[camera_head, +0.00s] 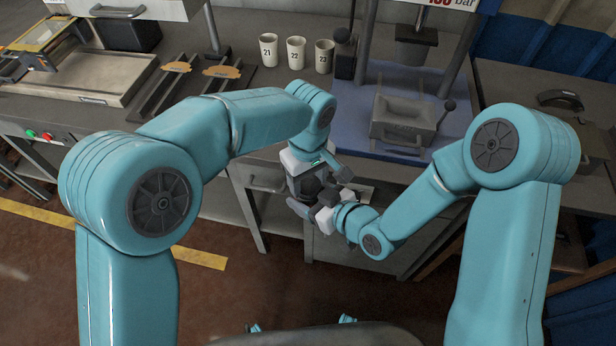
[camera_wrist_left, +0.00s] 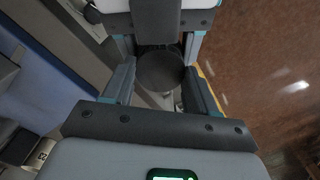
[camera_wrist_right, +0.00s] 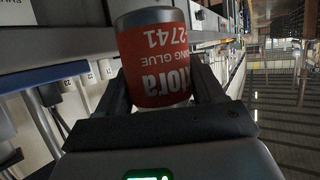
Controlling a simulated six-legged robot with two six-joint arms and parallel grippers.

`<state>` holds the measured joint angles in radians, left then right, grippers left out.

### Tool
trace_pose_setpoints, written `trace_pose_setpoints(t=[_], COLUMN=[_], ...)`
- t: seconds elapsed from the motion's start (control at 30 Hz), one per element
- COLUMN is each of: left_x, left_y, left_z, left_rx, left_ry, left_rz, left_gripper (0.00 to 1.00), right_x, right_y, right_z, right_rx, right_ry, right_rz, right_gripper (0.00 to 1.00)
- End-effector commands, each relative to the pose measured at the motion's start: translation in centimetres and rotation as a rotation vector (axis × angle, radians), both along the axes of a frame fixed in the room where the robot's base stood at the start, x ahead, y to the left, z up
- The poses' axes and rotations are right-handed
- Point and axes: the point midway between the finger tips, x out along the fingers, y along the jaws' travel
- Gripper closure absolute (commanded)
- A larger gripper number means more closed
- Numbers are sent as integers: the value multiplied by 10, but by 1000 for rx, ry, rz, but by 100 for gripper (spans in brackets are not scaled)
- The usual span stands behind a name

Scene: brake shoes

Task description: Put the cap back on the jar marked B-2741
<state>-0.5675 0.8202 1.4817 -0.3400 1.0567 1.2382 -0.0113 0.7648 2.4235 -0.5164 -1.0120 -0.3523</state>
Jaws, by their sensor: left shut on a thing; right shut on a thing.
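The jar (camera_wrist_right: 158,62) has a red label reading 2741 and GLUE, and a plain grey end at the top of the right wrist view. My right gripper (camera_wrist_right: 160,95) is shut on it. In the left wrist view a dark round piece, apparently the cap (camera_wrist_left: 161,72), sits between the fingers of my left gripper (camera_wrist_left: 160,88), which is shut on it. In the head view my left gripper (camera_head: 305,188) and my right gripper (camera_head: 326,208) meet close together in front of the bench. Whether the cap touches the jar cannot be told; the grippers hide the join.
Cups marked 21 (camera_head: 268,51), 22 (camera_head: 296,53) and 23 (camera_head: 324,57) stand at the back of the bench. A press with a grey fixture (camera_head: 405,118) stands on a blue mat (camera_head: 350,130). Open floor is in front.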

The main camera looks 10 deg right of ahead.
Motion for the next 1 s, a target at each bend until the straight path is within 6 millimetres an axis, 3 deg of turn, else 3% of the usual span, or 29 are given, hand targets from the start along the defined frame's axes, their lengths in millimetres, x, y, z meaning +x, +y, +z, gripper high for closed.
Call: trace_pose_setpoints(t=[0.4,0.7,0.73,0.8,1.0], left_x=[0,0,0,0,0], left_y=[-1,-1,-1,-1,-1], left_z=[0,0,0,0,0], left_rx=[-1,-1,-1,-1,-1], left_ry=[-1,-1,-1,-1,-1], left_rz=[-532,-565,-565,-565,-564], left_gripper=[79,79,39,17,17], right_x=[0,0,0,0,0], right_y=[0,0,0,0,0], right_z=[1,0,0,0,1], right_rx=[0,0,0,0,0], right_ry=[-1,-1,-1,-1,-2], right_rz=[1,1,1,1,2], right_gripper=[100,100,100,100,100])
